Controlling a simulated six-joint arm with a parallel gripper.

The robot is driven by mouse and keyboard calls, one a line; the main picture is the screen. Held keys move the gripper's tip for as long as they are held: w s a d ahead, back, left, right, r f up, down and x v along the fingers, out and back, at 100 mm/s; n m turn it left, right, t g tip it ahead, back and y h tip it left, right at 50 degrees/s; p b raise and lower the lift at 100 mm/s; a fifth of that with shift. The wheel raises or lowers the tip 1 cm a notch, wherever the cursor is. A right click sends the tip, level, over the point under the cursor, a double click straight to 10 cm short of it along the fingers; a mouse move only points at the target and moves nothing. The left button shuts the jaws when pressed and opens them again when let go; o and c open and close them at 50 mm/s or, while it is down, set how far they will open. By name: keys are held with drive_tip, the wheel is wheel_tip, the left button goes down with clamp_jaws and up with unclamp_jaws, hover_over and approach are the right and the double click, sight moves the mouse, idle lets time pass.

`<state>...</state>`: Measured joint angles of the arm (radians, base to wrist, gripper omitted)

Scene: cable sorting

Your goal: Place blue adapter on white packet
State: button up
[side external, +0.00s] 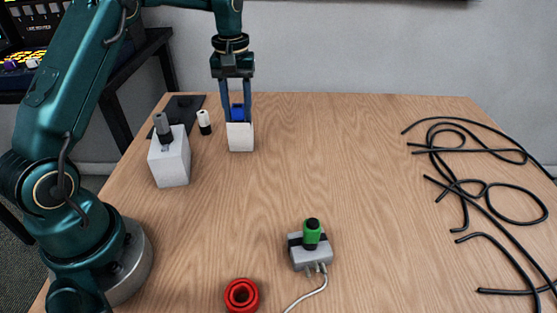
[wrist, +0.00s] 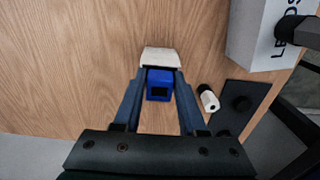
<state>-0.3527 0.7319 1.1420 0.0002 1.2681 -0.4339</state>
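The blue adapter (side external: 238,113) is between the two fingertips of my gripper (side external: 237,108), at the back of the table. The fingers are closed against its sides; it also shows in the wrist view (wrist: 159,84) between the fingertips (wrist: 160,82). The white packet (side external: 240,137) stands on the table directly below the adapter in the side view. In the wrist view the packet (wrist: 160,57) shows just beyond the adapter, partly hidden by it. The adapter looks very close to the packet's top, but I cannot tell whether it rests on it.
A white box (side external: 170,164) with a grey plug stands to the left, near a small white-and-black connector (side external: 204,122) and a dark plate (side external: 182,105). A grey adapter (side external: 311,258) with a green piece and a red ring (side external: 241,295) lie in front. Black cables (side external: 480,190) lie right; the middle is clear.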

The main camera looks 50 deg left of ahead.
sight(238, 108)
drive_tip(key=shift+o, duration=1.1)
wheel_tip(238, 108, up, 7)
drive_tip(key=shift+r, duration=0.1)
drive_tip(key=shift+d+r, duration=0.2)
drive_tip(key=shift+r, duration=0.35)
drive_tip(key=s+d+r+m+t, duration=0.3)
drive_tip(key=s+d+r+m, duration=0.2)
drive_tip(key=s+d, duration=0.3)
drive_tip(key=s+d+f+m+t, duration=0.2)
drive_tip(key=s+d+f+m, duration=0.2)
drive_tip(key=s, duration=0.7)
drive_tip(key=shift+s+d+f+t, duration=0.2)
drive_tip(key=shift+f+t, duration=0.1)
drive_tip(key=shift+f, duration=0.45)
